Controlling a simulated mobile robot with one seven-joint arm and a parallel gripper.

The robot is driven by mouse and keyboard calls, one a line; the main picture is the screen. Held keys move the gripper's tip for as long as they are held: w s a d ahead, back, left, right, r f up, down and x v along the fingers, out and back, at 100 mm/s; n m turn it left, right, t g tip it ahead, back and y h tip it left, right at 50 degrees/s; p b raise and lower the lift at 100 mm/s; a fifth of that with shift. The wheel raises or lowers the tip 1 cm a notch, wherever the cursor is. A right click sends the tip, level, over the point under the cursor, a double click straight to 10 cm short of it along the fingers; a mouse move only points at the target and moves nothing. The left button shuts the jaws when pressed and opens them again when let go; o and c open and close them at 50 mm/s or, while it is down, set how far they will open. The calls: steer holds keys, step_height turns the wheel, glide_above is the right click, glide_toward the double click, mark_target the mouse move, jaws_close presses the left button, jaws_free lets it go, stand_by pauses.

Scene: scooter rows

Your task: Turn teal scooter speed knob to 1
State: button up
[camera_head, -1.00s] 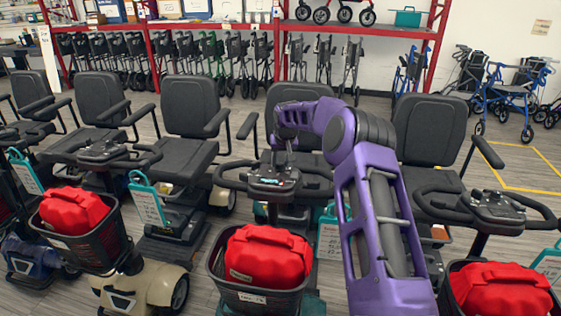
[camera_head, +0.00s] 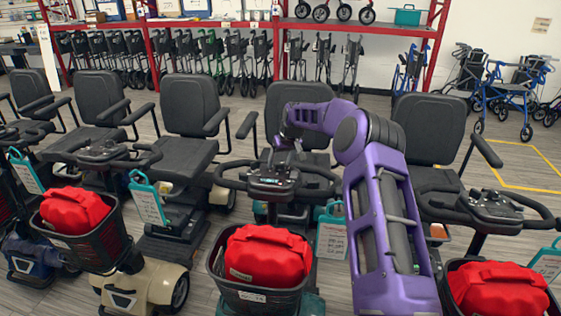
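The teal scooter (camera_head: 312,302) stands in the middle of the front row, with a black basket (camera_head: 222,290) holding a red bag (camera_head: 268,257). Its dark control console (camera_head: 270,184) sits between the handlebars above the basket. The speed knob is too small to make out, and its setting cannot be read. My purple arm reaches in from the lower right. My gripper (camera_head: 284,146) is just above and behind the console, small and dark against the black seat. Its fingers cannot be made out clearly.
A cream scooter (camera_head: 140,290) with a red bag (camera_head: 72,209) stands to the left. Another scooter's console (camera_head: 490,207) and red bag (camera_head: 497,288) are at the right. Black seats (camera_head: 190,105) line the row behind. Teal-edged tags (camera_head: 331,238) hang between scooters.

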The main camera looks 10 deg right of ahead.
steer(key=v, duration=1.7)
steer(key=shift+r, duration=0.15)
steer(key=shift+s, duration=0.2)
